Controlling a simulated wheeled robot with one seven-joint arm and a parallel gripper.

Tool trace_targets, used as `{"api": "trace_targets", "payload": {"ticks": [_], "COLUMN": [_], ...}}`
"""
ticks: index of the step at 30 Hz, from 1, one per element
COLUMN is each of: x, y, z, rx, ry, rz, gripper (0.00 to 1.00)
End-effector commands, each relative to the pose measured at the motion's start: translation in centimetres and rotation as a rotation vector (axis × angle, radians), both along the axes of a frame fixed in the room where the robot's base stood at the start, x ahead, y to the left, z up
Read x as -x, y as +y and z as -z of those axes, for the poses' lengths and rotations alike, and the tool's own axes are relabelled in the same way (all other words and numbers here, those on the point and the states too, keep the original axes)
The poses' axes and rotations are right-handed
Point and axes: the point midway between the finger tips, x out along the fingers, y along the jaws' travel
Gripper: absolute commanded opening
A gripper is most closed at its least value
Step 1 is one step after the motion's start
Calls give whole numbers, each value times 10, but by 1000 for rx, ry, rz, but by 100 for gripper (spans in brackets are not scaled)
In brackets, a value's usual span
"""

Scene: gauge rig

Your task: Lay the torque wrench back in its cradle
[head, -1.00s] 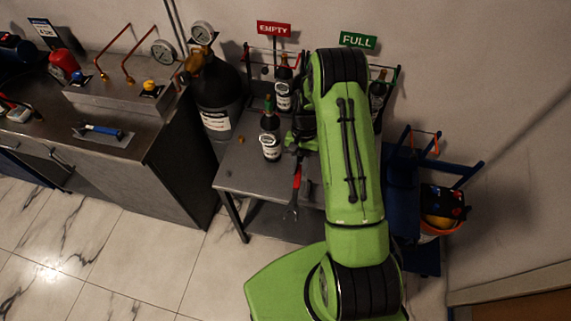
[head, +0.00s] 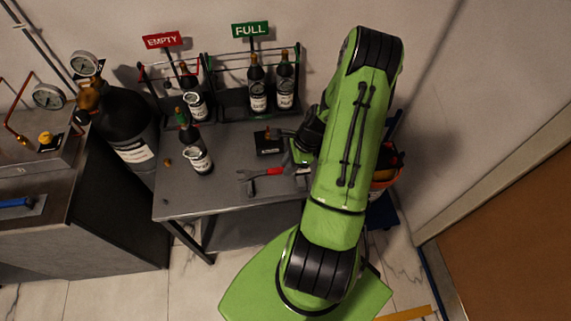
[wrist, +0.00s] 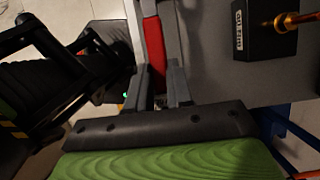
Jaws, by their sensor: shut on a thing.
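The wrench has a red handle (head: 275,171) and a grey open-ended head (head: 247,178). My gripper (head: 301,154) is at the right end of the small grey table, with the wrench pointing left from it. In the wrist view my gripper (wrist: 158,78) is shut on the red handle (wrist: 155,45), one finger on each side. In the head view the wrench lies over the table top; I cannot tell whether it touches it. My arm hides the handle's rear end. I cannot make out a cradle for certain.
A black block with a brass fitting (head: 268,142) stands on the table (head: 220,205) behind the wrench; the wrist view shows it too (wrist: 262,30). A dark bottle (head: 194,150) stands at left. Racks with bottles line the back. A blue-handled tool (head: 14,203) lies on the left bench.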

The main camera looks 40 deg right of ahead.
Motion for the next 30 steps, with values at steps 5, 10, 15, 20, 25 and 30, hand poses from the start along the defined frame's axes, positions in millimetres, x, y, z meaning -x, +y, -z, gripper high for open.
{"api": "trace_targets", "payload": {"ticks": [5, 10, 15, 20, 25, 30], "x": [0, 1, 1, 1, 1, 1], "y": [-1, -1, -1, -1, -1, -1], "z": [8, 27, 47, 55, 54, 53], "rx": [-5, -4, -3, -3, -3, -3], "ry": [-4, -3, -3, -2, -3, -3], "rz": [-1, -2, -2, -3, -3, -3], "gripper": [0, 0, 0, 0, 0, 0]}}
